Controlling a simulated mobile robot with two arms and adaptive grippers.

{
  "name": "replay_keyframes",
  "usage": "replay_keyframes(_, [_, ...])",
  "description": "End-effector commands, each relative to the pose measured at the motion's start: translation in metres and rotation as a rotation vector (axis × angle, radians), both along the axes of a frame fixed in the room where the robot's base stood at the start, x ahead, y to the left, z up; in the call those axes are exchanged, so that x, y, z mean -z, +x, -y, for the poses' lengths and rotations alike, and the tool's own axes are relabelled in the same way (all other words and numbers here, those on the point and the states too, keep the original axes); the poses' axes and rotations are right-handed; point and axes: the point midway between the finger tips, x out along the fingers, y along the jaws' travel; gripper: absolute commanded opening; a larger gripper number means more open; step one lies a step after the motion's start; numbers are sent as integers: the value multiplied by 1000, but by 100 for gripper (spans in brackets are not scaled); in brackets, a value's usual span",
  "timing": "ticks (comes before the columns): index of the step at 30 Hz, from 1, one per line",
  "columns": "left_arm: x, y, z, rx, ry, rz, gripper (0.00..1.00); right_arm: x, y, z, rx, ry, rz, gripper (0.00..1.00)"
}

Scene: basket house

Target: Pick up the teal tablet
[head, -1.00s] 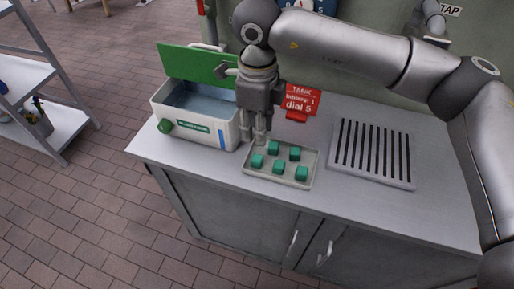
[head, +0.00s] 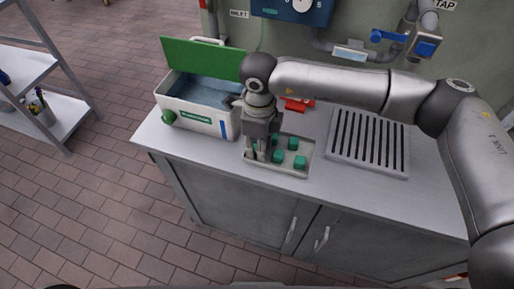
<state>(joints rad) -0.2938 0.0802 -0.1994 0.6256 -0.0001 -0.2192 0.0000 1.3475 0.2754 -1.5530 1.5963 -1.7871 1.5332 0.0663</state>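Several small teal tablets (head: 300,162) lie in a shallow grey tray (head: 296,175) on the counter. My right gripper (head: 260,156) points down over the left part of the tray, with its fingertips low among the tablets there. A teal tablet (head: 255,149) shows partly beside the fingers; the gripper hides the rest of it. I cannot tell whether the fingers are closed on it. My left gripper is not in view.
A white box (head: 196,120) with water inside and a raised green lid (head: 203,58) stands left of the tray. A slotted drain rack (head: 368,143) lies to the right. A red card (head: 298,104) is behind the tray. Counter space at the far right is bare.

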Motion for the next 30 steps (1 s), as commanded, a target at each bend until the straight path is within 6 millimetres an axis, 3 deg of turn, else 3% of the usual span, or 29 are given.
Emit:
replay_keyframes(5, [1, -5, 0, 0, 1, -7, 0, 0, 0, 0, 0, 0, 0, 10])
replay_keyframes(17, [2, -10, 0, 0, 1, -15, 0, -6, 0, 0, 0, 1, 1, 9])
replay_keyframes(23, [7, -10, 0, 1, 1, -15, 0, -29, 1, 0, -1, 1, 3, 9])
replay_keyframes(30, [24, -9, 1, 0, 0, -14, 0, -78, -24, -35, -8, 2, 6, 9])
